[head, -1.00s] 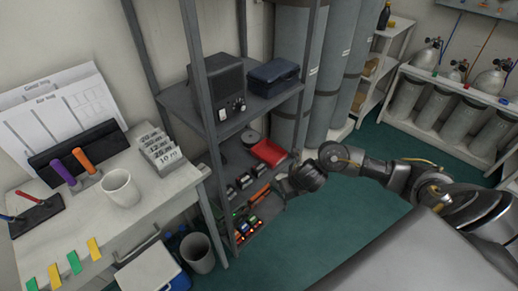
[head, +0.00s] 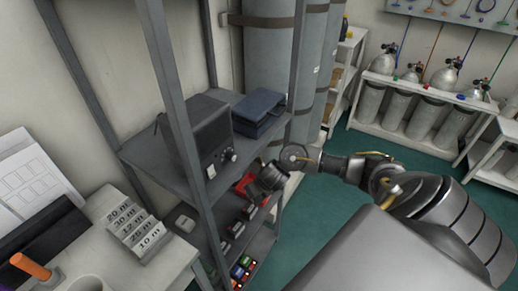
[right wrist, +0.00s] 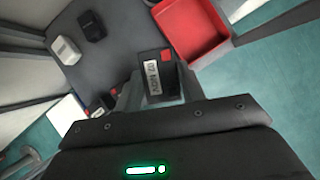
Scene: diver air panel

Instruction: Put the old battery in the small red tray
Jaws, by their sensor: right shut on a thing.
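The small red tray (head: 241,186) sits on the middle shelf, partly hidden behind my right gripper (head: 266,180) in the head view. In the right wrist view the red tray (right wrist: 188,40) looks empty in its visible part, at the top right. My right gripper is shut on a dark battery (right wrist: 158,68) with a white label and a red patch. The battery is beside the tray, to its lower left in the wrist view, and not inside it. The label is hard to read. My left gripper is in neither view.
The rack's grey posts (head: 178,120) stand close to the arm. An upper shelf holds a dark radio-like box (head: 203,135) and a blue case (head: 258,110). Several other batteries (head: 240,268) sit on the lower shelf. Tall grey cylinders (head: 268,65) stand behind the rack.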

